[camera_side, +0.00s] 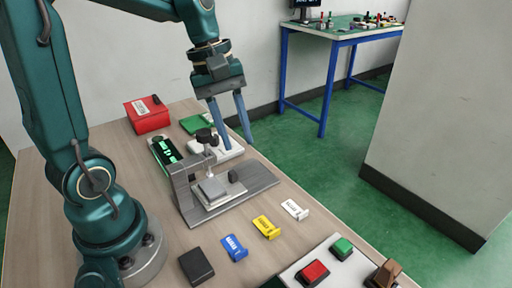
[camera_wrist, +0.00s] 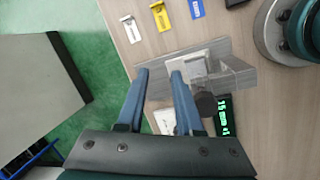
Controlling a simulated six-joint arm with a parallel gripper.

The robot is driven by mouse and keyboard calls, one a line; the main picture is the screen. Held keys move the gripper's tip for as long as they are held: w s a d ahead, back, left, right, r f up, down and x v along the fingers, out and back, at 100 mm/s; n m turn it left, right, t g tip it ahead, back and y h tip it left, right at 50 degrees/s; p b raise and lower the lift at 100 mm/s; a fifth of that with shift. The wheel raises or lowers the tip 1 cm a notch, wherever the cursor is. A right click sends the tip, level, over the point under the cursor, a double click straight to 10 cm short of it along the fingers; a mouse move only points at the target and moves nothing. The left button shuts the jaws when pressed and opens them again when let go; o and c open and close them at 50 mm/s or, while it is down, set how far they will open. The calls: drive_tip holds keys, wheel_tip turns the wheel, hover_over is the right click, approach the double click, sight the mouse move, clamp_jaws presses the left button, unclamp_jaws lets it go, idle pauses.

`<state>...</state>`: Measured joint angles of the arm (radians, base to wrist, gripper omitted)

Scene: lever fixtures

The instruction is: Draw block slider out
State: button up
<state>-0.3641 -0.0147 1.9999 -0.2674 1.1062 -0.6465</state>
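A grey metal fixture (camera_side: 255,186) stands on the wooden table, with an upright frame and a flat base plate. A vertical rod with a black top passes above the block. My gripper (camera_side: 239,146) is open and empty, its two blue fingers pointing down above and behind the fixture. In the wrist view my gripper (camera_wrist: 160,72) shows spread fingers, and the fixture (camera_wrist: 238,76) lies partly behind the right finger. The block's lower part is unclear there.
A white device (camera_side: 228,153) lies behind the fixture and a green-lit display (camera_side: 165,150) to its left. A red box (camera_side: 147,115) stands farther back. Blue (camera_side: 234,248), yellow (camera_side: 266,227) and white (camera_side: 295,209) tags lie in front, near a black box (camera_side: 196,266).

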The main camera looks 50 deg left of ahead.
sight(233, 171)
drive_tip(key=a+f+n, duration=0.1)
drive_tip(key=w+a+f+n+h, duration=0.1)
drive_tip(key=a, duration=0.1)
drive_tip(key=w+a+f+n+g, duration=0.1)
drive_tip(key=f, duration=0.1)
drive_tip(key=shift+a+f+n+h, duration=0.1)
drive_tip(key=shift+a+n+h, duration=0.2)
drive_tip(key=shift+n, duration=0.1)
drive_tip(key=f, duration=0.1)
drive_tip(key=a+f+n, duration=0.1)
drive_tip(key=a+f, duration=0.1)
drive_tip(key=shift+s+g+h, duration=0.3)
drive_tip(key=shift+a+f, duration=0.1)
drive_tip(key=shift+f, duration=0.05)
drive_tip(key=shift+x, duration=2.4)
clamp_jaws()
